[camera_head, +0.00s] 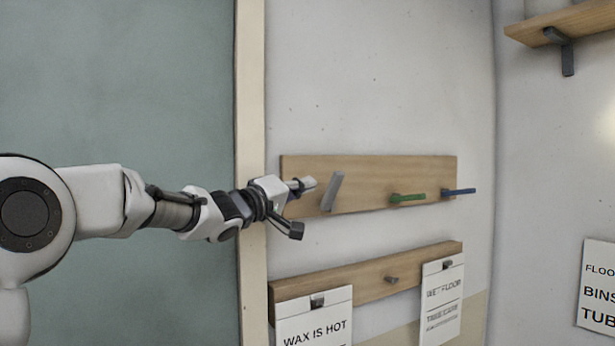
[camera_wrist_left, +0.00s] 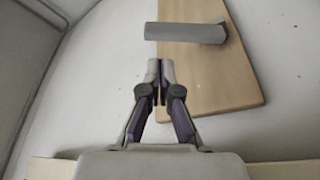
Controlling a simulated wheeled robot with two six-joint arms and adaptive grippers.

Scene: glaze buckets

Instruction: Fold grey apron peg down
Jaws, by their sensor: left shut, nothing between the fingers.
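The grey apron peg (camera_head: 332,191) is on the upper wooden rail (camera_head: 367,172), left of the green and blue pegs. It slants upward, its top leaning to the right. My left gripper (camera_head: 306,184) is shut and empty, just left of the grey peg in the head view. In the left wrist view, the fingertips (camera_wrist_left: 160,69) are together in front of the board's end, and the grey peg (camera_wrist_left: 186,33) lies beyond them. A gap shows between fingers and peg there. My right gripper is not in view.
A green peg (camera_head: 407,198) and a blue peg (camera_head: 459,192) stick out roughly level from the same rail. A lower rail (camera_head: 365,278) holds two hanging signs, one reading "WAX IS HOT" (camera_head: 314,325). A door frame (camera_head: 250,130) stands left; a shelf (camera_head: 565,27) is at upper right.

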